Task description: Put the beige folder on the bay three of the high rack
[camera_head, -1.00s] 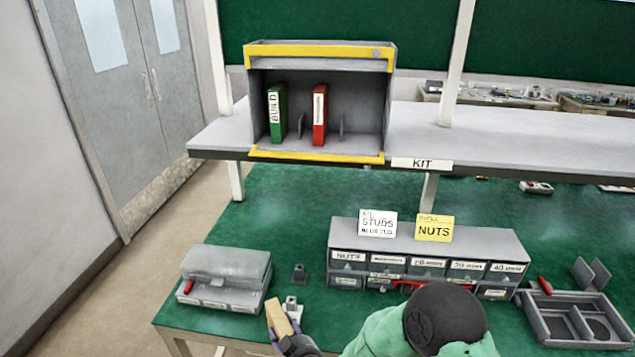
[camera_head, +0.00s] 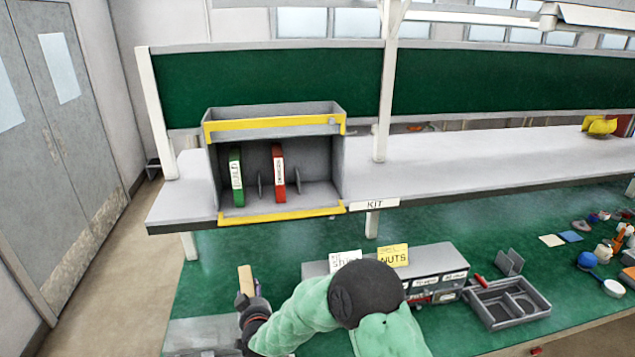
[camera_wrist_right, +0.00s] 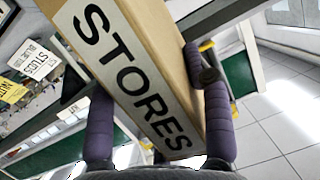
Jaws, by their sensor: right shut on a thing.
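The beige folder (camera_head: 246,279) is in my right gripper (camera_head: 251,300), in front of and below the rack in the head view. The right wrist view shows the folder (camera_wrist_right: 183,55) large, its white label reading STORES, between the two fingers of my right gripper (camera_wrist_right: 160,115), which is shut on it. The high rack (camera_head: 274,126) is a grey open box with yellow edges on the raised shelf. A green folder (camera_head: 236,178) stands in its left bay and a red folder (camera_head: 279,173) in the middle bay. The right bay (camera_head: 320,180) is empty. My left gripper is out of view.
Below, the green bench (camera_head: 420,225) holds a drawer unit (camera_head: 435,262) and a grey divided tray (camera_head: 508,302). Small items lie far right.

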